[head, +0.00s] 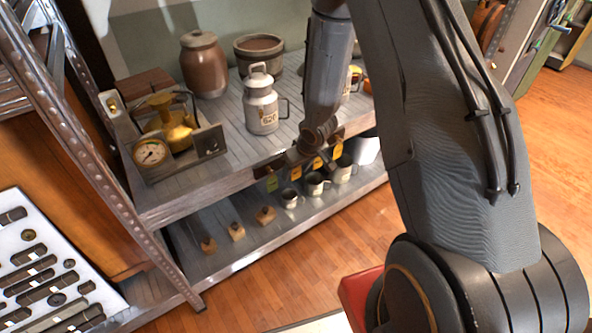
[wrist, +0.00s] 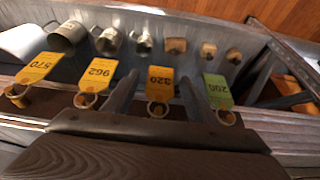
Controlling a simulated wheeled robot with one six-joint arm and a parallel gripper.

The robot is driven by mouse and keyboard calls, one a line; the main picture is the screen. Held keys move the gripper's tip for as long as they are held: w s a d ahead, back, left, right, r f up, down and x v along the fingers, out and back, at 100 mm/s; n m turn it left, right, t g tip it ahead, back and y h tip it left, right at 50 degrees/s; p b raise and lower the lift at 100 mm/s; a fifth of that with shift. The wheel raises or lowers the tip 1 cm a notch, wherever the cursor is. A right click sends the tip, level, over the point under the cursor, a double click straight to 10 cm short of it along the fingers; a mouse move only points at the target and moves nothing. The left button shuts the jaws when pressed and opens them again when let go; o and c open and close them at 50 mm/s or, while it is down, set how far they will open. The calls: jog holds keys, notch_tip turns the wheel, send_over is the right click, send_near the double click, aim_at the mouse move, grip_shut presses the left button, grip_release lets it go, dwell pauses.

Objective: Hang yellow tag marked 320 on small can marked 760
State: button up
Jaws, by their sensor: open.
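The yellow tag marked 320 (wrist: 160,79) hangs by a ring on a peg at the shelf's front edge, and its print is upside down in the wrist view. It also shows in the head view (head: 295,171). My gripper (wrist: 158,92) is open, with one finger on each side of this tag and apart from it. In the head view my gripper (head: 300,157) is at the shelf edge, partly hidden. A grey metal can (head: 262,108) with a handle and a label stands on the upper shelf; its number looks like 620. I cannot make out a can marked 760.
Yellow tags 962 (wrist: 98,74) and 570 (wrist: 39,67) and a green tag 200 (wrist: 218,90) hang beside it. A gauge device (head: 165,140), a brown jar (head: 203,66) and a pot (head: 259,50) stand on the upper shelf. Mugs (head: 315,184) and wooden blocks (head: 236,231) stand below.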

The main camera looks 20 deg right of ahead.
jog(key=s+d+r+m+g+h+p, duration=0.1)
jog(key=s+d+r, duration=0.1)
jog(key=s+r, duration=0.45)
jog(key=s+d+r+m+h+p, duration=0.1)
jog(key=s+d+r, duration=0.15)
jog(key=r, duration=0.75)
jog(key=s+a+r+g, duration=0.1)
jog(key=s+r, duration=0.3)
jog(key=s, duration=0.4)
jog(key=s+a+r+m+g, duration=0.1)
jog(key=s+a+r, duration=0.3)
jog(key=s, duration=0.4)
jog(key=shift+r+m+g+y, duration=0.15)
jog(key=shift+m+g+y, duration=0.15)
jog(key=shift+g, duration=0.2)
